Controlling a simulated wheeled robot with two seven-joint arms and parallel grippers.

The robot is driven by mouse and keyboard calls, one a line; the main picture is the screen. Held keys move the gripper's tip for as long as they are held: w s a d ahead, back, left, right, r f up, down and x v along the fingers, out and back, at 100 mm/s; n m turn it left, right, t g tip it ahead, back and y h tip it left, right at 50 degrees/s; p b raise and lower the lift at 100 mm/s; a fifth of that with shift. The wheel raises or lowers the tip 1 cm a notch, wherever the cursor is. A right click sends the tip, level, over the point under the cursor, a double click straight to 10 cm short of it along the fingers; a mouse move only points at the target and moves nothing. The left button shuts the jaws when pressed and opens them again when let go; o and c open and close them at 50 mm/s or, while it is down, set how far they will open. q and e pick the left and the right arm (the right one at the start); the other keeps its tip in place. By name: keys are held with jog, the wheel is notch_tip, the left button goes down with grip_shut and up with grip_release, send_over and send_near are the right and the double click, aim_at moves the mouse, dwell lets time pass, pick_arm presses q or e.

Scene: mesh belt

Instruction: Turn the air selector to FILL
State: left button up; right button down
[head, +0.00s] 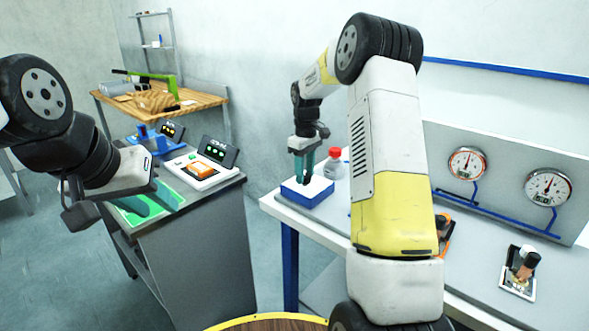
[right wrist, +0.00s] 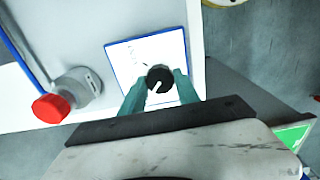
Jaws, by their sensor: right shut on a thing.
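The air selector is a round black knob (right wrist: 160,76) with a white pointer line, on the white top of a blue-sided box (head: 304,196). The box's white face (right wrist: 120,60) also shows in the right wrist view. My left gripper (head: 154,202) is open and empty above a green mat.
Two gauges (head: 467,163) and a small valve plate (head: 518,272) are to the right. A device with an orange switch (head: 200,169) sits on the left cabinet.

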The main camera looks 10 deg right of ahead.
aim_at(305, 175)
jog(key=shift+r, duration=0.1)
jog(key=c, duration=0.9)
grip_release()
notch_tip(305, 175, up, 7)
jog(key=shift+f, duration=0.2)
jog(key=shift+r, duration=0.55)
